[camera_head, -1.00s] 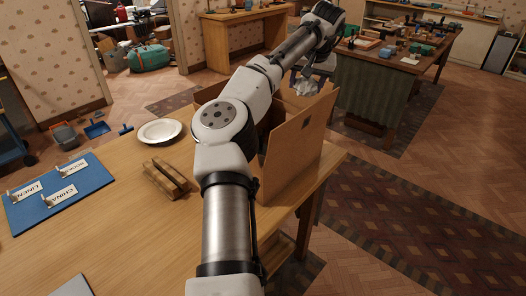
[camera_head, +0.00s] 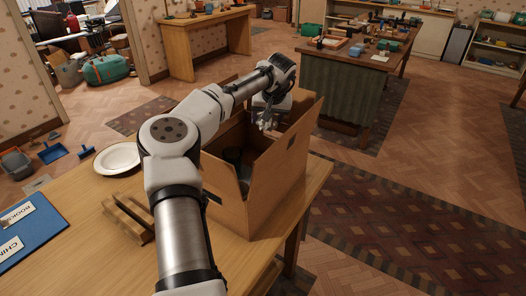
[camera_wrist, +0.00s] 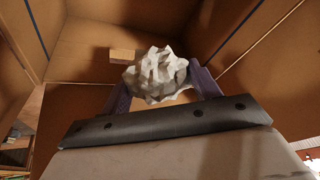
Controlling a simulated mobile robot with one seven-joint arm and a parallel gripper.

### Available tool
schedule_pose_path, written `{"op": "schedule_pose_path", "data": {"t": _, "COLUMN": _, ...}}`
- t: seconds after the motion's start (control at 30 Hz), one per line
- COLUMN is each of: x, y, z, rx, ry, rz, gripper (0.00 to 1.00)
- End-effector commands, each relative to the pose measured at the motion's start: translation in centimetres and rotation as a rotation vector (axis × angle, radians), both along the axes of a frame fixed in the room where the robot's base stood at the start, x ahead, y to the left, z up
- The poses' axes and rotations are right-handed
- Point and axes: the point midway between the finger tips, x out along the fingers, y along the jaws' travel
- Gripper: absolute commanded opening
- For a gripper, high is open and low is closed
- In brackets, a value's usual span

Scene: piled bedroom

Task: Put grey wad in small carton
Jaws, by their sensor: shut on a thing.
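The grey wad (camera_wrist: 157,74) is a crumpled pale lump held between my two gripper fingers in the wrist view. My gripper (camera_head: 267,122) is shut on it, over the open top of a brown cardboard carton (camera_head: 267,172) on the table; the wad is hard to make out in the head view. The carton's flaps stand up, and its brown inner walls (camera_wrist: 105,38) surround the wad in the wrist view. Part of the carton's inside is hidden by my arm.
A dark cylinder (camera_head: 232,157) stands in the carton, and a small tan block (camera_wrist: 124,55) shows inside. On the wooden table (camera_head: 95,240) lie a white plate (camera_head: 117,158), wooden bars (camera_head: 130,217) and a blue board with labels (camera_head: 25,238). The carton stands near the table's right edge.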

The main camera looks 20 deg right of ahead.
Motion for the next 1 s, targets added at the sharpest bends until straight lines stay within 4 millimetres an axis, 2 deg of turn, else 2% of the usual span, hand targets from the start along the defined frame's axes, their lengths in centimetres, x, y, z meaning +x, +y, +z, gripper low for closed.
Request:
{"op": "schedule_pose_path", "data": {"t": 0.1, "x": 0.0, "y": 0.1, "z": -3.0, "rx": 0.003, "ry": 0.001, "rz": -0.001, "gripper": 0.41}}
{"op": "schedule_pose_path", "data": {"t": 0.3, "x": 0.0, "y": 0.1, "z": -7.2, "rx": 0.002, "ry": 0.000, "rz": 0.000, "gripper": 0.41}}
{"op": "schedule_pose_path", "data": {"t": 0.73, "x": 0.0, "y": 0.0, "z": -11.9, "rx": 0.001, "ry": 0.000, "rz": 0.000, "gripper": 0.41}}
{"op": "schedule_pose_path", "data": {"t": 1.0, "x": 0.0, "y": 0.0, "z": -12.3, "rx": -0.001, "ry": -0.001, "rz": 0.001, "gripper": 0.41}}
